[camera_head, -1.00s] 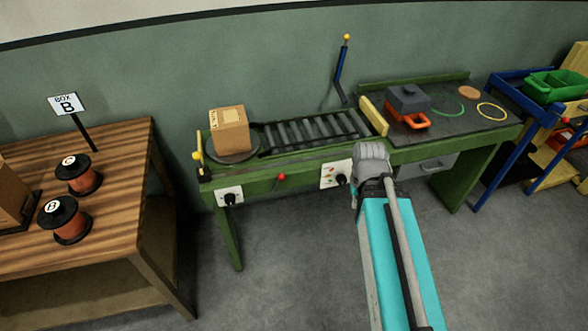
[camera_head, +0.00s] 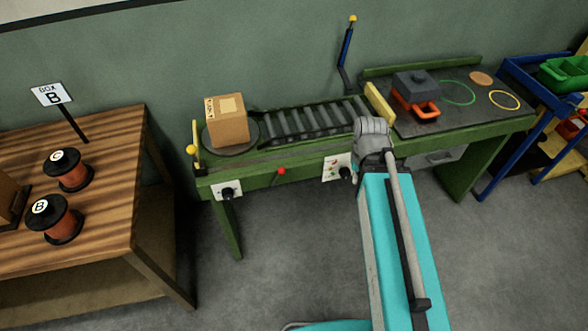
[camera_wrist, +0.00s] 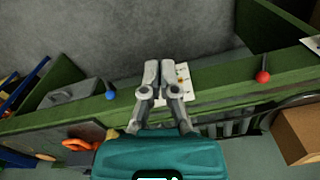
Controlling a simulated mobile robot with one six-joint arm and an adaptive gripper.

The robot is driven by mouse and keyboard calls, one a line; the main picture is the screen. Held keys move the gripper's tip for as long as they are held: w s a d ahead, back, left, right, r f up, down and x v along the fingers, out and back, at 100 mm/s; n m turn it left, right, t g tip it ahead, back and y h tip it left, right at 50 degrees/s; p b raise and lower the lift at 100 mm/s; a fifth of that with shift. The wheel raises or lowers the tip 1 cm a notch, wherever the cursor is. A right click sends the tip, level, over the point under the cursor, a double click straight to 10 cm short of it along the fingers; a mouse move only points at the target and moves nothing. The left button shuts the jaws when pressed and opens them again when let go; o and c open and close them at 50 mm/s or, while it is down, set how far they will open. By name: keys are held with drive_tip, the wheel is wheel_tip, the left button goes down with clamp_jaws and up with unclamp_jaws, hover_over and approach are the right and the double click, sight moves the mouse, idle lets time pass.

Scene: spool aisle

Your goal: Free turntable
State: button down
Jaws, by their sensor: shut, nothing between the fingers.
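The dark round turntable (camera_head: 250,143) is at the left end of the green bench. A cardboard box (camera_head: 228,127) stands on it, and the box also shows at the right edge of the wrist view (camera_wrist: 300,133). A yellow-knobbed lever (camera_head: 192,151) stands at the bench's left end. A red knob (camera_head: 281,171) sticks out of the front rail and shows in the wrist view (camera_wrist: 263,76). My gripper (camera_wrist: 159,72) is shut and empty, in front of a white control panel on the rail.
A roller conveyor (camera_head: 310,122) runs right from the turntable to a yellow stop board (camera_head: 379,103). A blue lever (camera_head: 345,58) with a yellow knob rises behind it. A wooden table (camera_head: 110,170) with two spools is at left. Floor before the bench is clear.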

drive_tip(key=w+a+f+m+y+b, duration=0.2)
drive_tip(key=w+f+m+y+b, duration=0.1)
drive_tip(key=b, duration=0.4)
drive_tip(key=w+a+f+m+g+y+b, duration=0.1)
drive_tip(key=w+a+f+m+y+b, duration=0.1)
drive_tip(key=w+f+m+y+b, duration=0.2)
drive_tip(key=w+a+f+m+y+b, duration=0.2)
drive_tip(key=w+f+m+y+b, duration=0.2)
drive_tip(key=w+m+b, duration=0.4)
drive_tip(key=shift+w+a+m+g+y+b, duration=0.1)
drive_tip(key=shift+w+m+g+y+b, duration=0.1)
drive_tip(key=shift+m+y+b, duration=0.3)
drive_tip(key=shift+w+a+m+g+y+b, duration=0.1)
drive_tip(key=shift+m+g+y+b, duration=0.15)
drive_tip(key=shift+m+b, duration=0.4)
drive_tip(key=shift+s, duration=0.1)
